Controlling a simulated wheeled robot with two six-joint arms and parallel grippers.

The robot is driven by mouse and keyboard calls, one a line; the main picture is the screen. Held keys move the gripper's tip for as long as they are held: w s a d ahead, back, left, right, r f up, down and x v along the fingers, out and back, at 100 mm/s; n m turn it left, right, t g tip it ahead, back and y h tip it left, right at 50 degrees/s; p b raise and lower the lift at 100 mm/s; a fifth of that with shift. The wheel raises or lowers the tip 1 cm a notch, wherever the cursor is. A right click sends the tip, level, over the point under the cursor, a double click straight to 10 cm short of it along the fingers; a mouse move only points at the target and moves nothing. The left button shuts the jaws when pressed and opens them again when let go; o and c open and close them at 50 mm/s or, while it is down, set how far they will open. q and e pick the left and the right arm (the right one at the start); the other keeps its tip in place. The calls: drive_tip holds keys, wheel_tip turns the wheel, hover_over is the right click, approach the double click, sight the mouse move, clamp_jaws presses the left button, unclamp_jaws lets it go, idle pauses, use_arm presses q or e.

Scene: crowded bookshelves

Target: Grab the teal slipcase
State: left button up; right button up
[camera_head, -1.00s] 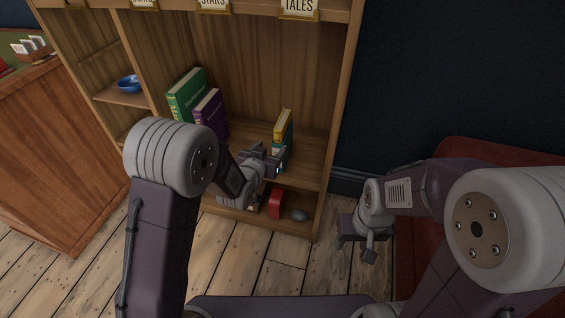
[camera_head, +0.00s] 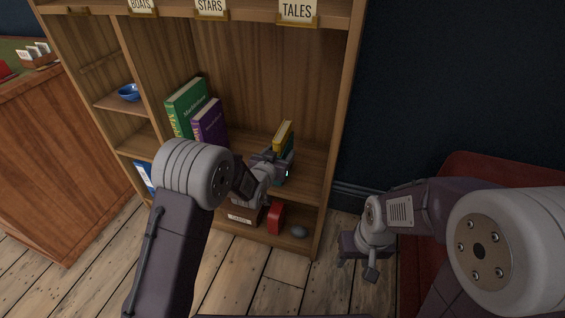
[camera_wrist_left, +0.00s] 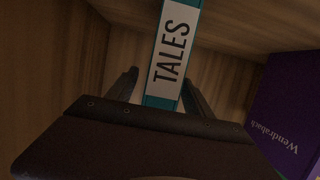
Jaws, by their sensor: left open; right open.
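The teal slipcase (camera_wrist_left: 172,50) stands upright, with a white TALES label on its spine. In the head view my left gripper (camera_head: 276,166) is at the middle shelf's front and hides much of the slipcase. A yellow book (camera_head: 283,134) shows just above, at the slipcase. My right gripper (camera_head: 358,267) is open and empty, hanging outside the bookcase at the right.
A purple book (camera_head: 210,124) and a green book (camera_head: 186,103) stand left on the same shelf; the purple one is near in the wrist view (camera_wrist_left: 288,115). The bookcase's right side wall (camera_head: 337,130) is close. A red object (camera_head: 275,217) and grey object (camera_head: 299,231) sit below.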

use_arm(q)
drive_tip(key=shift+w+d+f+b, duration=0.25)
drive_tip(key=shift+w+f, duration=0.2)
drive_tip(key=shift+w, duration=0.2)
drive_tip(key=shift+w+d+f+b, duration=0.2)
drive_tip(key=shift+w+f, duration=0.2)
drive_tip(key=shift+w, duration=0.2)
drive_tip(key=shift+w+r, duration=0.1)
drive_tip(key=shift+w, duration=0.1)
use_arm(e)
wheel_tip(320, 180, down, 2)
drive_tip(key=shift+f, duration=0.1)
use_arm(q)
clamp_jaws()
drive_tip(key=shift+r, duration=0.15)
